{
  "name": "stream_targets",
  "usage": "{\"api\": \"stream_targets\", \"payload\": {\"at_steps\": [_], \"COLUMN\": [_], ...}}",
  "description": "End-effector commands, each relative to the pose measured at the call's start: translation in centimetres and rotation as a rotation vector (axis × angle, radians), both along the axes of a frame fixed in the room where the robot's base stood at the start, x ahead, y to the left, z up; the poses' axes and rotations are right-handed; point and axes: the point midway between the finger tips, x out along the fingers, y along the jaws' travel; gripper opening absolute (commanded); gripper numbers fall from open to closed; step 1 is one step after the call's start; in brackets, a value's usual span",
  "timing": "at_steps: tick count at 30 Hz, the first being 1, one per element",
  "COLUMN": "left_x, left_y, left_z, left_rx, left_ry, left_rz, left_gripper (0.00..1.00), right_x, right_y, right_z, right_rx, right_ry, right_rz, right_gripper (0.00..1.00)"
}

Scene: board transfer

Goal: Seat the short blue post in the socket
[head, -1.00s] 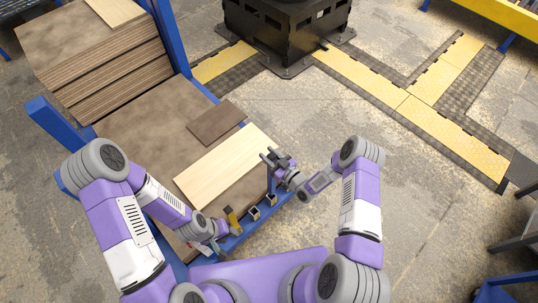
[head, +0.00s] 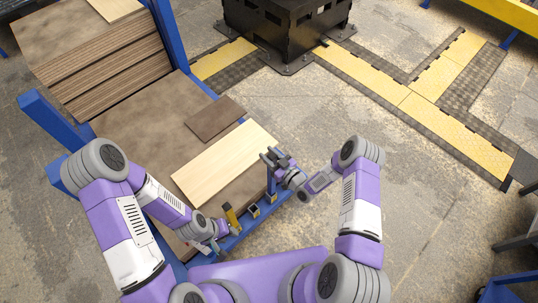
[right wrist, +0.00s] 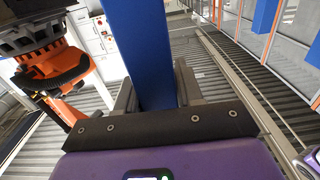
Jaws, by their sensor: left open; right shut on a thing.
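The short blue post (head: 271,184) stands roughly upright at the right end of the cart's blue front rail. My right gripper (head: 279,161) is shut on its upper part. In the right wrist view the post (right wrist: 143,50) runs between the jaws. Its lower end is close to a small square socket (head: 272,198) on the rail; I cannot tell whether it is in it. A second square socket (head: 253,211) sits to the left on the rail. My left gripper (head: 211,244) is open low at the rail's left part, beside a yellow upright piece (head: 231,215).
A pale board (head: 222,165) and a smaller brown board (head: 214,120) lie on the cart's brown deck (head: 140,120). A stack of boards (head: 110,65) stands behind, beside a blue upright (head: 170,35).

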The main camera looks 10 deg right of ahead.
Motion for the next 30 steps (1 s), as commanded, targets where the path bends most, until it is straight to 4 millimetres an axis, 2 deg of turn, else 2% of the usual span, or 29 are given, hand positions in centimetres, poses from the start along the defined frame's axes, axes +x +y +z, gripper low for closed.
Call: {"api": "stream_targets", "payload": {"at_steps": [30], "left_x": [0.0], "left_y": [0.01], "left_z": [-0.89], "left_rx": [0.0], "left_ry": [0.0], "left_rz": [0.0], "left_gripper": [0.43], "right_x": [0.01], "right_y": [0.04], "right_z": [0.02], "right_rx": [0.001], "right_ry": [-0.002], "right_rz": [0.0], "right_gripper": [0.0]}}
